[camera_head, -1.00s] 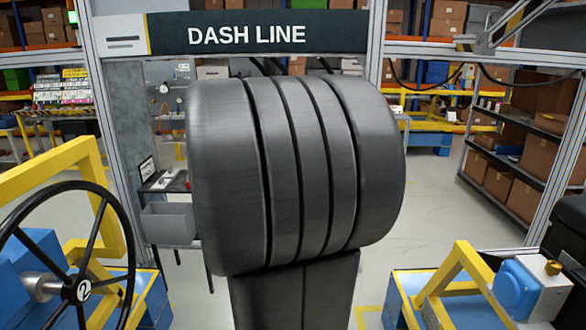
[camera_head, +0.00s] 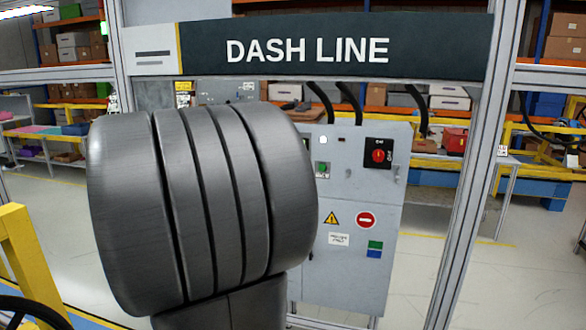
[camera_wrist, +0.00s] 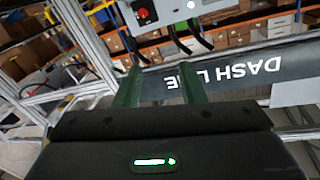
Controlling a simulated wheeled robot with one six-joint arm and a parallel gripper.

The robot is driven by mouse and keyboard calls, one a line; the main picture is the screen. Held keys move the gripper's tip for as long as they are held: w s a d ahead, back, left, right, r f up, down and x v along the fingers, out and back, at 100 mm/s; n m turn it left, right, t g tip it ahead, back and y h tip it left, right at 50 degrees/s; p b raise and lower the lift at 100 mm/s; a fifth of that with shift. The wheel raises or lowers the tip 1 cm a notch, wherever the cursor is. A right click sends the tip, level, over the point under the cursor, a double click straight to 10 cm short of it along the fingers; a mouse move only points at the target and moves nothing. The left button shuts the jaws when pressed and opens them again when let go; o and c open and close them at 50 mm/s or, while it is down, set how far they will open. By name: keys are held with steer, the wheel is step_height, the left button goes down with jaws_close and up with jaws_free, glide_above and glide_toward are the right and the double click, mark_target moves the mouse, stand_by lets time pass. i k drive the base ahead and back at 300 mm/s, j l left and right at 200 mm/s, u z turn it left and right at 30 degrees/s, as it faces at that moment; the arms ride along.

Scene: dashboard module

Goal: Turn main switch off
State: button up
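The main switch (camera_head: 378,155) is a red rotary knob on a black plate with ON and OFF markings. It sits at the upper right of a light grey control cabinet (camera_head: 385,215) in the head view. The knob's exact angle is too small to read. In the wrist view, which is upside down, the switch (camera_wrist: 143,14) shows at the top, beyond the fingers. My gripper (camera_wrist: 159,69) has its two green fingers apart with nothing between them. It is well away from the switch. My gripper does not show in the head view.
The DASH LINE sign beam (camera_head: 330,48) spans the metal frame above the cabinet. A frame post (camera_head: 465,185) stands right of the cabinet. My own grey arm hides the cabinet's left part. A green button (camera_head: 322,168) and warning signs are on the cabinet. Floor at right is open.

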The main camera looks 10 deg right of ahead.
mark_target(378, 155)
steer(key=i+l+u, duration=0.2)
steer(key=i+l, duration=0.2)
steer(key=l, duration=0.2)
steer(key=i+l+u, duration=0.1)
steer(key=l, duration=0.25)
steer(key=i+l+u, duration=0.1)
steer(key=i+l, duration=0.2)
steer(key=i+l+u, duration=0.1)
steer(key=l, duration=0.3)
steer(key=l+z, duration=0.25)
steer(key=l, duration=0.8)
